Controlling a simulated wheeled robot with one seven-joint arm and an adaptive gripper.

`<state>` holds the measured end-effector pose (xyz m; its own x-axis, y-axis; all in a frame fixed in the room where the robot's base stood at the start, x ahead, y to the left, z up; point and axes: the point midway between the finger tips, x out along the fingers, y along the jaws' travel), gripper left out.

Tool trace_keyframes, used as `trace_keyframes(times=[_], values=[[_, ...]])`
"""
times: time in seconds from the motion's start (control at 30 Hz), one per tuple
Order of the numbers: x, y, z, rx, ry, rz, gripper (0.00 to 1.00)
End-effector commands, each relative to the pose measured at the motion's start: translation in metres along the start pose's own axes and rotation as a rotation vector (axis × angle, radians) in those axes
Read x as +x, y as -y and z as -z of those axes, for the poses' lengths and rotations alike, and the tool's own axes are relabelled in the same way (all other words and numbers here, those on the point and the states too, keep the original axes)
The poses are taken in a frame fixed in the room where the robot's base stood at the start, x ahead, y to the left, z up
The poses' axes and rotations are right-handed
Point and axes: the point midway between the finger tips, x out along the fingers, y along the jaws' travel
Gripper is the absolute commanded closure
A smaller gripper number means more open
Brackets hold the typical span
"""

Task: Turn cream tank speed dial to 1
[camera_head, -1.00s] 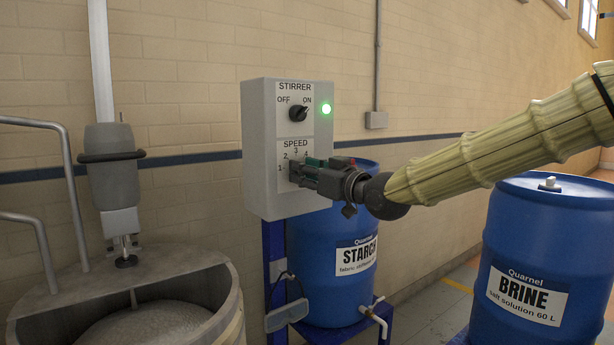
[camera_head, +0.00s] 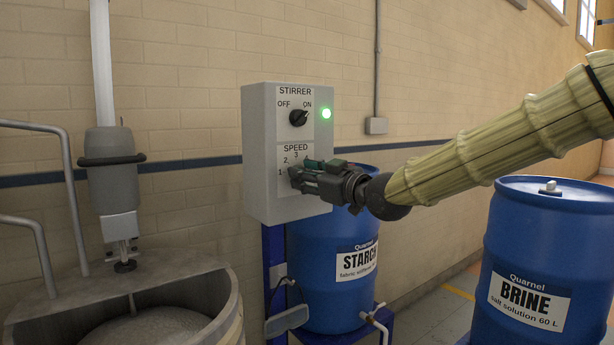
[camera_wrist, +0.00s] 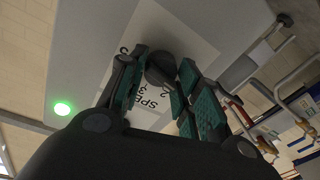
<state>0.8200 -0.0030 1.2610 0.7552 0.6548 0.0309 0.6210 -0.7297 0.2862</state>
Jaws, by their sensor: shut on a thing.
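The numbers 1, 2 and 3 show on the plate. My gripper (camera_head: 300,176) is at the SPEED plate, with its fingers closed around the speed dial. The dial is hidden behind the fingers in the head view. In the wrist view the dark round dial (camera_wrist: 160,68) sits between the green-padded fingers (camera_wrist: 162,82). The dial's pointer cannot be read.
A green lamp (camera_head: 326,113) is lit beside the STIRRER switch. A tank (camera_head: 225,310) with a stirrer motor (camera_head: 112,180) stands at left. A blue STARCH drum (camera_head: 315,245) stands below the box and a BRINE drum (camera_head: 535,235) at right.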

Motion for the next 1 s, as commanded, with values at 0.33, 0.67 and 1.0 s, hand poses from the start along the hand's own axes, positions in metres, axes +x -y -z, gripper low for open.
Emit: trace_keyframes(times=[0.33,0.67,1.0], values=[[0.000,0.001,-0.002,0.002,0.003,0.001,0.45],[-0.015,-0.001,0.000,0.002,0.000,-0.001,0.45],[-0.076,-0.001,0.000,0.002,0.000,-0.001,0.45]])
